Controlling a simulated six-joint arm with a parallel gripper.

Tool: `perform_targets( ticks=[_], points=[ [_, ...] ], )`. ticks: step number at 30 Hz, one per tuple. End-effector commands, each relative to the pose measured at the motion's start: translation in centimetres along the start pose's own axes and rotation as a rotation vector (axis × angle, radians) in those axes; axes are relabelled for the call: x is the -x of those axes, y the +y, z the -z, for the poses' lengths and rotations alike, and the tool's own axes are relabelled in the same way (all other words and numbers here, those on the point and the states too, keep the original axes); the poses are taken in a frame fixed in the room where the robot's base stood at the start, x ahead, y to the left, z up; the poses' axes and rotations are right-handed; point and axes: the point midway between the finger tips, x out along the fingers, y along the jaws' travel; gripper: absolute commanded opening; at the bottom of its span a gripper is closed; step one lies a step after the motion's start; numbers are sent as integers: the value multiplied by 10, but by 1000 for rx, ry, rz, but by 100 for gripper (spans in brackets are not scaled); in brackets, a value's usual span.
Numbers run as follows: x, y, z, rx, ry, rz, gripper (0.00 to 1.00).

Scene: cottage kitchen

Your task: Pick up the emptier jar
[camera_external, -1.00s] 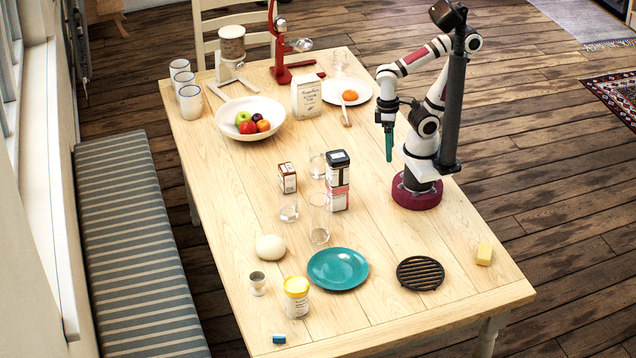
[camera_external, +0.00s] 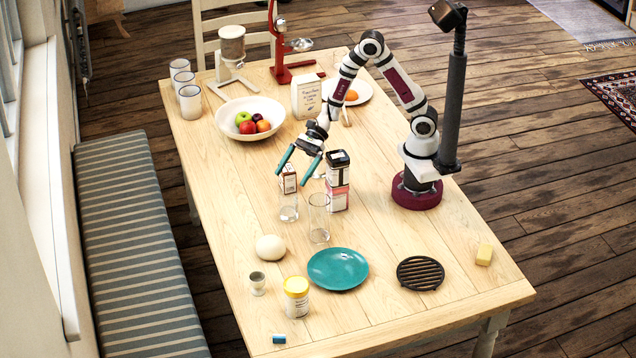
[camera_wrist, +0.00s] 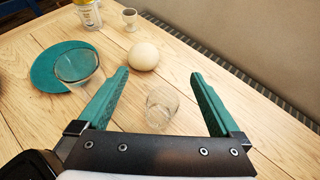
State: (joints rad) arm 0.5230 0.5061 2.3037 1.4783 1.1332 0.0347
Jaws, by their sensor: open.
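My gripper (camera_external: 293,173) is open, its teal fingers pointing down above the middle of the table. In the wrist view, a small clear glass jar (camera_wrist: 162,106) shows between my gripper's (camera_wrist: 160,75) spread fingers, not held. The same small glass (camera_external: 288,212) stands on the table in the external view. A taller clear glass (camera_external: 319,222) stands to its right; it also shows in the wrist view (camera_wrist: 77,66), overlapping the plate. I cannot tell how full each one is.
A white ball-like object (camera_external: 270,248), teal plate (camera_external: 337,272), yellow-lidded jar (camera_external: 296,305) and black trivet (camera_external: 420,273) are nearer the front. A fruit bowl (camera_external: 270,108) stands behind.

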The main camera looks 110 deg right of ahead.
Motion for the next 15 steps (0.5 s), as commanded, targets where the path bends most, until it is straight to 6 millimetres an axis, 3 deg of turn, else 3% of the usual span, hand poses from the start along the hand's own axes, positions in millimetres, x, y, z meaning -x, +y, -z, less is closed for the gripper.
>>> perform_targets(
  ticks=[3,9,13,15],
  points=[
    [-7,-12,21,-60,4,42,100],
    [-27,-11,57,-57,3,42,100],
    [-36,-9,73,-57,3,40,100],
    [-53,-9,71,-50,1,37,100]
  ],
)
